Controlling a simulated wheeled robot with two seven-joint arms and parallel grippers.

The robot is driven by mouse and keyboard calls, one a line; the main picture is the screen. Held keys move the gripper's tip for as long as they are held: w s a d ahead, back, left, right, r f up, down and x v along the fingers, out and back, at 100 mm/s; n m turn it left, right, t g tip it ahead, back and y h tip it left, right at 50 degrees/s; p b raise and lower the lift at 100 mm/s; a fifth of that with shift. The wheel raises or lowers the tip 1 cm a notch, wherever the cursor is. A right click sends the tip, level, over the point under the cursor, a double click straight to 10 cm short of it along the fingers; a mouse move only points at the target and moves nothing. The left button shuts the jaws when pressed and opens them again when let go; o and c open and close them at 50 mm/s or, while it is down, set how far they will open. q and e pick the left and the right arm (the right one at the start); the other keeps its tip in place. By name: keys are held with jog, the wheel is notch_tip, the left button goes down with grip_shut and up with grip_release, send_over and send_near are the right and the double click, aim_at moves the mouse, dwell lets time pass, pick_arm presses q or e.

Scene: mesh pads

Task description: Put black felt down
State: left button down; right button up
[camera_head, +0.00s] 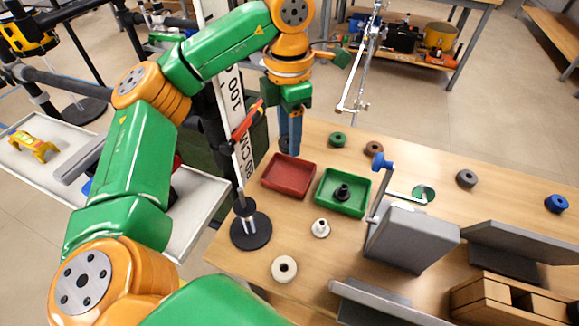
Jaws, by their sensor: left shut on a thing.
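My left gripper (290,148) points straight down at the far left part of the wooden table, just behind the red tray. Its blue fingers are shut on a small dark piece (284,145), which looks like the black felt and is mostly hidden by the fingers. I cannot tell whether the piece touches the table. My right gripper is not in view.
A red tray (267,187) is empty; a green tray (326,205) beside it holds a black knobbed piece (342,192). Green (337,139), brown (373,148), grey (466,178) and white (284,269) rings lie around. A grey cranked box (410,240) stands centrally.

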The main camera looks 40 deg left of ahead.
aim_at(289, 176)
pick_arm(q)
notch_tip(289, 176, down, 9)
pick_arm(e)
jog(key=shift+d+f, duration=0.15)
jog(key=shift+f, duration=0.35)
pick_arm(q)
jog(key=shift+f+b, duration=0.15)
jog(key=shift+b, duration=0.15)
jog(key=shift+c, duration=1.8)
grip_release()
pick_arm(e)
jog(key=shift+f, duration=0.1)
pick_arm(q)
notch_tip(289, 176, up, 12)
jog(key=p, duration=0.3)
jog(key=shift+r, duration=0.25)
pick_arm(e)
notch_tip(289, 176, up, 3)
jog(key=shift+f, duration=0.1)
